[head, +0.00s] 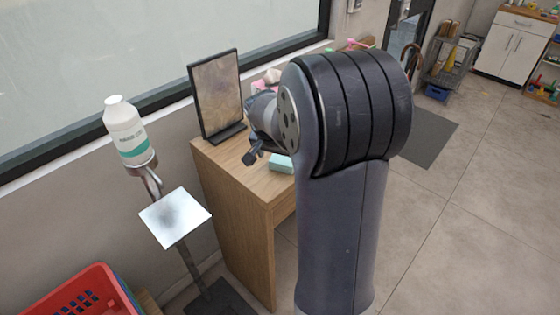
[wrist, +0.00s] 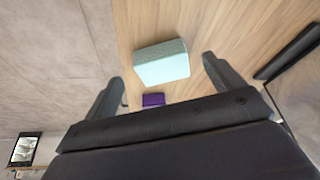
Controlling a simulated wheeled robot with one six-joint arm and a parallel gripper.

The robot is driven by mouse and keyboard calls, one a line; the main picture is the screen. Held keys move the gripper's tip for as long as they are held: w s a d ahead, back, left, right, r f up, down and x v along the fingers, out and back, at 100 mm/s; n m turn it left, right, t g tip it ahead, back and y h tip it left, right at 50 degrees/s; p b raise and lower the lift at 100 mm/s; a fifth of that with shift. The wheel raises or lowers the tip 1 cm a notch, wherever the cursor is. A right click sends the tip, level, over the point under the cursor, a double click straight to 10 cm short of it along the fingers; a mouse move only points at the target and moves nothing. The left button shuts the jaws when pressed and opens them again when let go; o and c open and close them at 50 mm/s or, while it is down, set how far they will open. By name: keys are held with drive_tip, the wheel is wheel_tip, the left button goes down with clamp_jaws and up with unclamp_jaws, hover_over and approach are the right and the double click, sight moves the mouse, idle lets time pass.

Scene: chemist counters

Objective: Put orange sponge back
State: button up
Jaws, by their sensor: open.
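I cannot make out an orange sponge in either view. My gripper (head: 254,157) is over the wooden counter in the head view, partly hidden behind my own arm. In the wrist view my gripper (wrist: 162,76) is open, with its two fingers spread apart and nothing held. A pale mint block (wrist: 161,63) lies on the wooden counter (wrist: 205,28) between and beyond the fingertips. The mint block also shows in the head view (head: 281,163), beside my arm. A small purple item (wrist: 153,100) is nearer my palm in the wrist view.
A dark-framed panel (head: 217,95) stands at the counter's back edge by the window. A white bottle (head: 126,131) sits on a stand with a square plate (head: 175,217) to the left. A red basket (head: 78,296) is at lower left. Open floor (head: 450,230) lies right.

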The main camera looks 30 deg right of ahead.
sight(281, 164)
drive_tip(key=v, duration=0.8)
drive_tip(key=x, duration=1.2)
drive_tip(key=shift+f, duration=0.35)
wheel_tip(281, 164, up, 3)
drive_tip(key=shift+f, duration=0.2)
drive_tip(key=shift+r, duration=0.35)
